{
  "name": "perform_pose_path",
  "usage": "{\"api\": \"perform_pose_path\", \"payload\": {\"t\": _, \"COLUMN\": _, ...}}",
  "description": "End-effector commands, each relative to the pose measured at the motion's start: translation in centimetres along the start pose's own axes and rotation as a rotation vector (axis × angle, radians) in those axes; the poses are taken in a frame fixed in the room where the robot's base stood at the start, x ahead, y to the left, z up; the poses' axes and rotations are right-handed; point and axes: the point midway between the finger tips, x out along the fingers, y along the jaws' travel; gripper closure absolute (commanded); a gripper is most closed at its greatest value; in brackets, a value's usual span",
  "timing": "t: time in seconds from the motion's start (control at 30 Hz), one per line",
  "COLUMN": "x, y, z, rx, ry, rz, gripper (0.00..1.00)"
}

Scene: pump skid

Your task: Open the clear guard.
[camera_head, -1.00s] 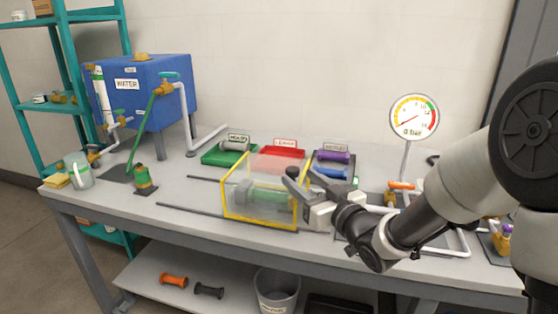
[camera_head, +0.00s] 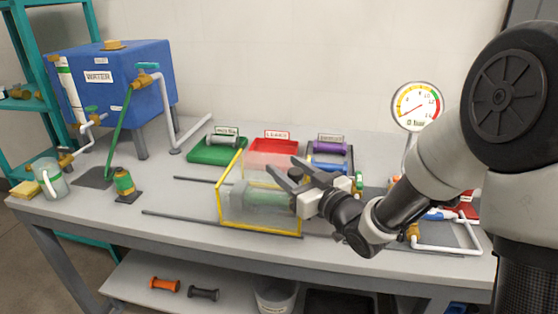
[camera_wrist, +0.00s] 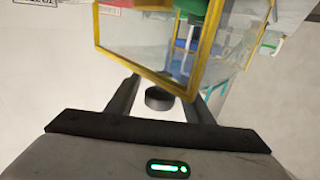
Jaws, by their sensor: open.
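The clear guard (camera_head: 232,207) is a see-through box with a yellow frame around its edges, standing on the bench and looking closed. A greenish cylindrical part shows through it. In the wrist view the guard's yellow frame (camera_wrist: 137,63) is just beyond my fingers. A dark round knob (camera_wrist: 159,98) sits between my two fingers there, by the guard's frame; whether they touch it I cannot tell. My gripper (camera_head: 282,172) is open at the guard's right side, its fingers pointing left. It also shows in the wrist view (camera_wrist: 160,88).
Green (camera_head: 205,157), red (camera_head: 272,146) and dark trays stand behind the guard. A gauge (camera_head: 416,107) and pipework stand right. A blue water tank (camera_head: 120,95) stands back left. Dark rails (camera_head: 165,219) lie on the bench left of the guard, where the surface is mostly clear.

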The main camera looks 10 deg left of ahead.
Motion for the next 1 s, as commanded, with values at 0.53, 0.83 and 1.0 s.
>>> {"api": "perform_pose_path", "payload": {"t": 0.53, "x": -0.31, "y": 0.04, "z": 0.00, "rx": 0.000, "ry": 0.000, "rz": 0.000, "gripper": 0.53}}
{"api": "perform_pose_path", "payload": {"t": 0.83, "x": -0.30, "y": 0.03, "z": -0.01, "rx": 0.000, "ry": 0.000, "rz": -0.001, "gripper": 1.00}}
{"api": "perform_pose_path", "payload": {"t": 1.0, "x": -0.30, "y": 0.02, "z": -0.01, "rx": 0.000, "ry": 0.000, "rz": -0.001, "gripper": 1.00}}
